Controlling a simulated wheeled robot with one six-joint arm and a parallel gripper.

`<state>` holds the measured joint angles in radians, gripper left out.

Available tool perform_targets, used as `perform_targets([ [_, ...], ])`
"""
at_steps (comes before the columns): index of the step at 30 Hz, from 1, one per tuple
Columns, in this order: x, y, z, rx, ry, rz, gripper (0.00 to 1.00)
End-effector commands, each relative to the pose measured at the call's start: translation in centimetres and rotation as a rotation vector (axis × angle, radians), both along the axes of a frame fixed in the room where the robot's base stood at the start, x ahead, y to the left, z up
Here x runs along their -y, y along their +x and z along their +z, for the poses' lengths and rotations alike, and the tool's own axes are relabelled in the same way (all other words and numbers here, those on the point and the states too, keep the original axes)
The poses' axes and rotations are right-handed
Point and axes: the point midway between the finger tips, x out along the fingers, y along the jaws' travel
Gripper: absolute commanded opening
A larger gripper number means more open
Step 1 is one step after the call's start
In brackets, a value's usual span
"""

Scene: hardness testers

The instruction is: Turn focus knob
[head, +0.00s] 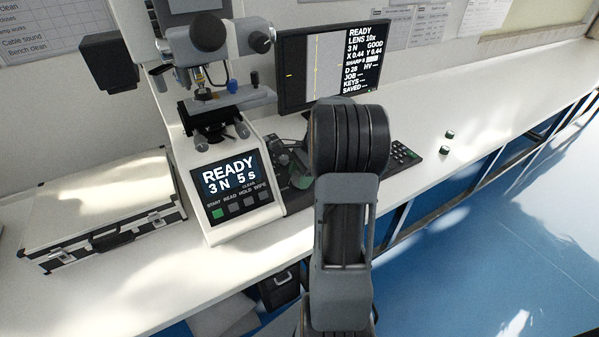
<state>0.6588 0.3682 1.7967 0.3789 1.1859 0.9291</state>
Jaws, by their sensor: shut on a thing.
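The hardness tester (235,165) stands on the white bench, and its front panel reads "READY 3 N 5 s". The focus knob (284,159) is a dark round part low on the tester's right side. My gripper (292,163) is at that side, shut on the focus knob, and partly hidden behind my arm. The fingertips are small and dark, so the exact contact is hard to see. The monitor (318,68) behind shows "READY", "LENS 10x", "GOOD" and a "SHARP" line with a highlighted field.

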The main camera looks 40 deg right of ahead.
Motion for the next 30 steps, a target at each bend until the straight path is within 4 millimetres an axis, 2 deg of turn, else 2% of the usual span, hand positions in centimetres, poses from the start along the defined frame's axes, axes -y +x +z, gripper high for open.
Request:
perform_targets([
  [12,0.07,0.03,0.11,0.002,-0.001,-0.194,0.33],
  [30,0.08,0.04,0.0,0.001,-0.002,-0.226,0.33],
])
